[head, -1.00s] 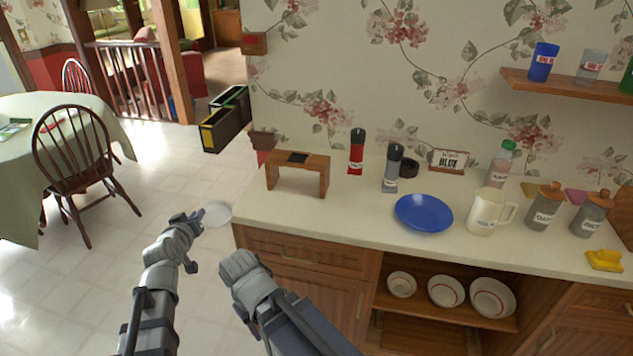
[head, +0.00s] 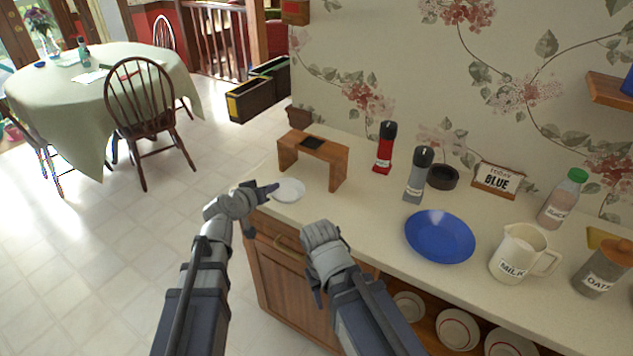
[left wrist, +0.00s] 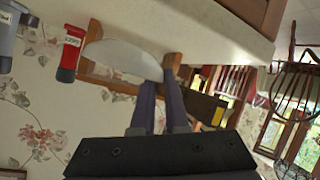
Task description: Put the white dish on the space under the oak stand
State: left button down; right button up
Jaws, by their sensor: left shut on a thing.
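The white dish (head: 289,190) is a small round plate in the grip of my left gripper (head: 272,188). It is over the left end of the counter, just in front of the oak stand (head: 335,169). I cannot tell whether it touches the counter. The stand is a low wooden bridge with a dark square on top. My right gripper (head: 318,285) hangs in front of the cabinet; its fingers are unclear.
On the counter (head: 365,220), a red bottle (head: 384,150) and a grey bottle (head: 418,178) stand right of the stand. A blue plate (head: 440,236), a milk pitcher (head: 515,255) and a sign (head: 497,180) are farther right. The counter's left end borders open floor.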

pick_arm(q)
jog(key=f, duration=0.1)
jog(key=h, duration=0.1)
send_over(298, 175)
jog(key=s, duration=0.1)
jog(key=shift+a+b, duration=0.3)
jog(key=shift+w+d, duration=0.25)
jog(key=shift+w, duration=0.2)
notch_tip(298, 175, down, 4)
jog(key=b, duration=0.3)
jog(key=shift+b, duration=0.35)
jog(key=shift+r, duration=0.2)
pick_arm(e)
notch_tip(298, 175, down, 5)
jog(key=shift+r, duration=0.1)
pick_arm(q)
jog(key=shift+f, duration=0.15)
